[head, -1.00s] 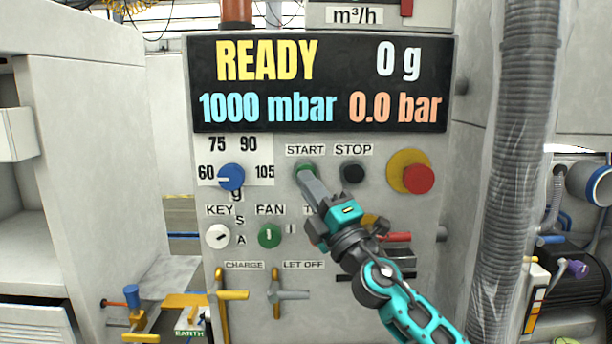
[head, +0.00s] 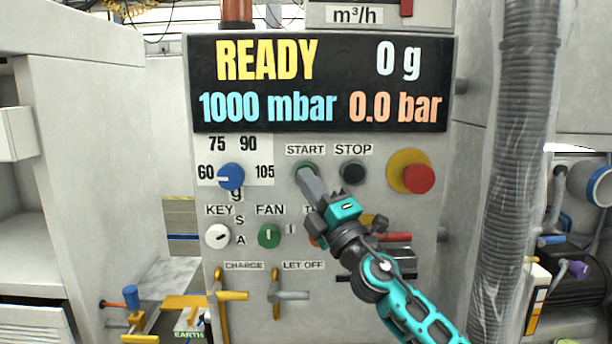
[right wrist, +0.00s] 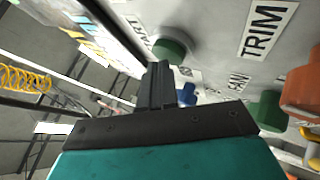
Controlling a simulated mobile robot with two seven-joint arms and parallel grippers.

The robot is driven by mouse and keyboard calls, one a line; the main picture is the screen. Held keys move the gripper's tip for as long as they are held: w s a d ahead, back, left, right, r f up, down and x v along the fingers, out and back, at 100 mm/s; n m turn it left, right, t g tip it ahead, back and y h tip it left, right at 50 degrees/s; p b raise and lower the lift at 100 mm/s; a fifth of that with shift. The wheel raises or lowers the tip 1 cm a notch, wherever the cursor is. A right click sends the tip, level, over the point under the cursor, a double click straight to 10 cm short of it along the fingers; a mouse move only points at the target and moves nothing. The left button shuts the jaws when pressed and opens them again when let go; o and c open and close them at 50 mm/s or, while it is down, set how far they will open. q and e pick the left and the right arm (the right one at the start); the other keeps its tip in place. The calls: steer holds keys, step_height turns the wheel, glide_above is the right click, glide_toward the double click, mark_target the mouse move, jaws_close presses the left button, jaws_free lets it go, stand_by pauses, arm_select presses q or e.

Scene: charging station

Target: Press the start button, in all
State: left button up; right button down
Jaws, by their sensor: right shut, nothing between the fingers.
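The green start button (head: 304,165) sits under the START label on the grey panel, partly hidden by my right gripper (head: 308,173). My right gripper is shut and empty, its tips right at the button in the head view. In the right wrist view the green start button (right wrist: 172,50) shows just beyond the shut fingertips (right wrist: 160,69). I cannot tell whether they touch it. The display (head: 320,84) reads READY, 0 g, 1000 mbar and 0.0 bar. My left gripper is not in view.
The black stop button (head: 353,172) and a red button on a yellow base (head: 417,179) lie to the right. A blue knob (head: 231,177) is left, and a green fan switch (head: 269,236) is below. A ribbed hose (head: 513,150) hangs at the right.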

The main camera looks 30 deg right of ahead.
steer(key=shift+w+d, duration=0.1)
steer(key=shift+w, duration=0.1)
steer(key=shift+s, duration=0.15)
stand_by(0.4)
steer(key=shift+s+a, duration=0.35)
steer(key=shift+s, duration=0.3)
steer(key=s, duration=0.1)
steer(key=s+a+p, duration=0.1)
steer(key=s, duration=0.1)
steer(key=s+a+p, duration=0.1)
steer(key=shift+s+a, duration=0.1)
steer(key=shift+s, duration=0.15)
stand_by(0.7)
